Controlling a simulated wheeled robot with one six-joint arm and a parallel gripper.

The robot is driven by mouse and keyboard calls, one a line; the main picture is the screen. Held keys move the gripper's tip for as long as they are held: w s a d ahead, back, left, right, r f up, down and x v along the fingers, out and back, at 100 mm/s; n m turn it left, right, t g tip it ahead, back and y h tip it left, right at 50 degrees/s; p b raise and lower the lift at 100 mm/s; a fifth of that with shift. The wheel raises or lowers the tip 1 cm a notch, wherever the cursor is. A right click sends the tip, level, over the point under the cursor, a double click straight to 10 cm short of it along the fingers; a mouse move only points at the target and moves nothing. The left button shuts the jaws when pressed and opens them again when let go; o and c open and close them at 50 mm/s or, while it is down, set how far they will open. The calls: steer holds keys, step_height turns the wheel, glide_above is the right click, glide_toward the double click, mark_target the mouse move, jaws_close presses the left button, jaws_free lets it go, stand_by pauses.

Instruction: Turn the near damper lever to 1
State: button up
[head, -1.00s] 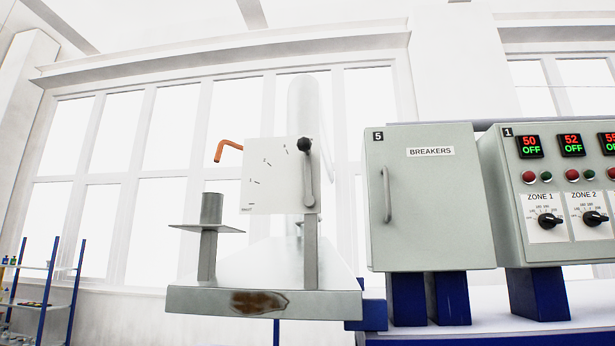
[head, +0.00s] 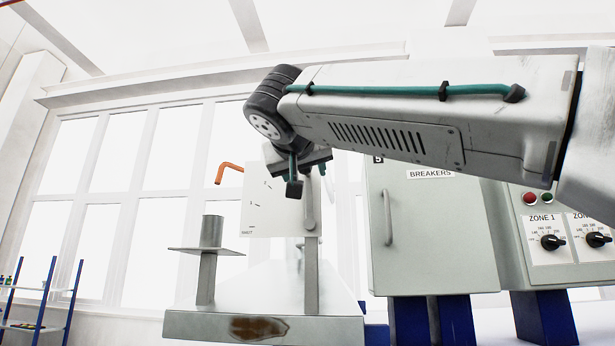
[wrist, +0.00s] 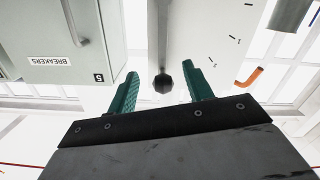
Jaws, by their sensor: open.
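The near damper lever is a grey bar (head: 309,206) on the right edge of a white marked plate (head: 262,212), hanging roughly upright. My gripper (wrist: 165,75) is open, with one green finger on each side of the knob in that picture. I cannot tell whether the knob is between the fingers or just beyond them. In the head view my gripper (head: 295,184) is in front of the plate's upper right. The plate's lettering is too small to read.
A bent orange handle (head: 228,169) sticks out left of the plate. A grey breakers cabinet (head: 428,240) with a handle stands close to the right, beside a zone control panel (head: 545,215). A metal stand (head: 210,235) is at the left on the rust-stained bench (head: 190,326).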

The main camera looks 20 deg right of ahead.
mark_target(307, 172)
steer(key=shift+t, duration=0.3)
steer(key=w+d+r, duration=0.1)
steer(key=w, duration=0.1)
steer(key=w+d, duration=0.1)
steer(key=w, duration=0.1)
steer(key=w+d+r, duration=0.1)
steer(key=w, duration=0.1)
steer(key=shift+w+r, duration=0.35)
steer(key=shift+w, duration=0.05)
jaws_close()
